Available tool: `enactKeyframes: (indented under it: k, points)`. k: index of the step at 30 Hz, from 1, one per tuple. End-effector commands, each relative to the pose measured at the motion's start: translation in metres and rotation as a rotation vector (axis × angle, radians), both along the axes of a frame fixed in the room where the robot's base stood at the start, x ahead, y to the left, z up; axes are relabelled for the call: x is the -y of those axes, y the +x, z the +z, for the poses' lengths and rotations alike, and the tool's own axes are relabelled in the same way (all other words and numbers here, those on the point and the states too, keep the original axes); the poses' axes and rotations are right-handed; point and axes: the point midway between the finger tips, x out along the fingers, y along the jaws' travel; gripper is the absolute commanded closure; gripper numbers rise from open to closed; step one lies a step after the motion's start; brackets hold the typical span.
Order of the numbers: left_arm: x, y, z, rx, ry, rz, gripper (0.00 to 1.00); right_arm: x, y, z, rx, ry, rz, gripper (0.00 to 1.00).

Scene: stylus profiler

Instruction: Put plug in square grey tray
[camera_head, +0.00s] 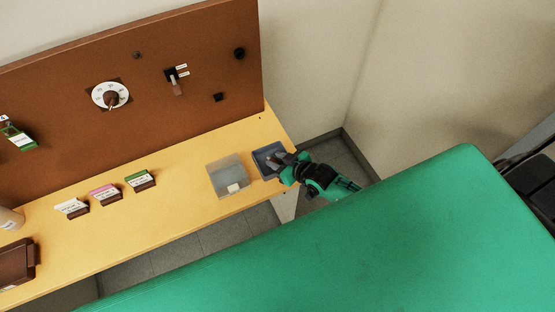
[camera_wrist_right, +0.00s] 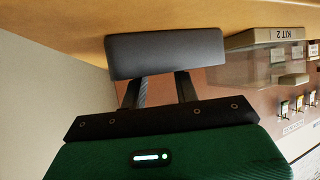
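The square grey tray (camera_head: 259,167) is dark blue-grey and sits at the right end of the wooden bench. In the right wrist view its side wall (camera_wrist_right: 165,55) is a dark slab, and the picture is upside down. My right gripper (camera_head: 277,160) reaches in from the right over this tray. In the right wrist view its two fingers (camera_wrist_right: 160,84) stand apart, and their tips are hidden behind the tray wall. Whether anything is between the tips does not show. I cannot make out the plug in either view. My left gripper is not in view.
A clear bin (camera_head: 214,185) labelled KIT 2 stands just left of the tray. Several small labelled blocks (camera_head: 105,194) lie farther left. A brown panel (camera_head: 140,75) with a dial (camera_head: 111,96) and switch (camera_head: 175,82) rises behind the bench. A green surface (camera_head: 370,235) fills the foreground.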

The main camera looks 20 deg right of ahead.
Motion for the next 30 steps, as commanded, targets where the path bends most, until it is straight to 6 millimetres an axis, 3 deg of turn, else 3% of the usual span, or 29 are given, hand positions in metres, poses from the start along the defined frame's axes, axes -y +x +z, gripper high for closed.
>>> enactKeyframes:
  k: [2,17,30]
  points:
    - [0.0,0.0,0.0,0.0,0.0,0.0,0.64,0.0,0.0,0.0,0.0,0.0,0.0,0.56]
    - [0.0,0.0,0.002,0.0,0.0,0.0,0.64,0.0,-0.001,0.001,-0.001,0.0,0.0,0.59]
    - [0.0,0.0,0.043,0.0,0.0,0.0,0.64,0.011,-0.026,0.035,-0.002,-0.001,0.0,0.59]
